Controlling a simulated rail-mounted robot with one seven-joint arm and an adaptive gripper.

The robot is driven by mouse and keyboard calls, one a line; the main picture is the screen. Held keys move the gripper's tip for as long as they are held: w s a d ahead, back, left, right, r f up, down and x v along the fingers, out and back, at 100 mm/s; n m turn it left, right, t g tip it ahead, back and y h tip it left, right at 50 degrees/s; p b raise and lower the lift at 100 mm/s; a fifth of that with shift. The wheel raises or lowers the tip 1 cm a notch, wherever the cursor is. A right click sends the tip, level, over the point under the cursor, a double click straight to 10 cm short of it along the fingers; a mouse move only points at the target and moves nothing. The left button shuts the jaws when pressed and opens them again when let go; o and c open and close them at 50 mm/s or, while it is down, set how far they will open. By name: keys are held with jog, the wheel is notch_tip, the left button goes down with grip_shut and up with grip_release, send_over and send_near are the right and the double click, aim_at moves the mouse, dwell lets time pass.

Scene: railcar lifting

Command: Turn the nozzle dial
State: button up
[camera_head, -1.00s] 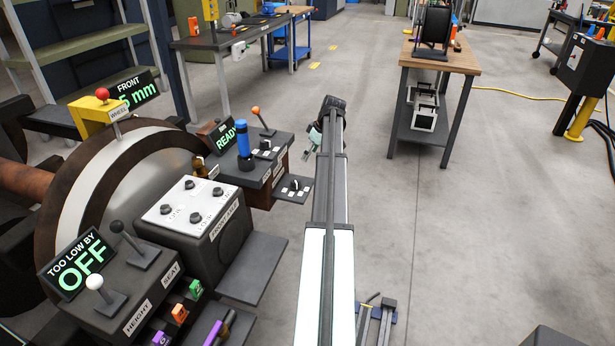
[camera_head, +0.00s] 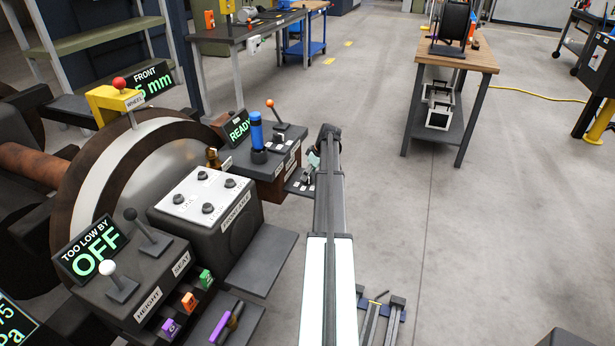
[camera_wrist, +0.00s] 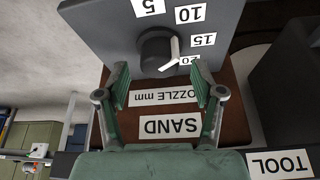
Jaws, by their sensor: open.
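The nozzle dial is a dark round knob (camera_wrist: 154,50) with a white pointer on a grey plate (camera_wrist: 105,30) in the wrist view. Labels 5, 10, 15 and 20 curve around it; the pointer's tip lies near the 20 side, its exact setting unclear. Upside-down labels read NOZZLE mm and SAND. My gripper (camera_wrist: 163,88) is open and empty, its green fingers spread, just short of the knob in the picture. In the head view the dial plate (camera_head: 293,186) juts from the READY console, and my gripper (camera_head: 313,160) is beside it, partly hidden by my arm.
The READY console (camera_head: 268,165) with a blue handle (camera_head: 256,131) and an orange-knobbed lever (camera_head: 271,104) stands left of my arm. A TOOL label (camera_wrist: 283,164) shows at lower right in the wrist view. Open floor lies right, up to a wooden-topped bench (camera_head: 478,58).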

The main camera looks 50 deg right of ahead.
jog(key=shift+x, duration=1.1)
jog(key=c, duration=1.1)
jog(key=shift+c, duration=0.2)
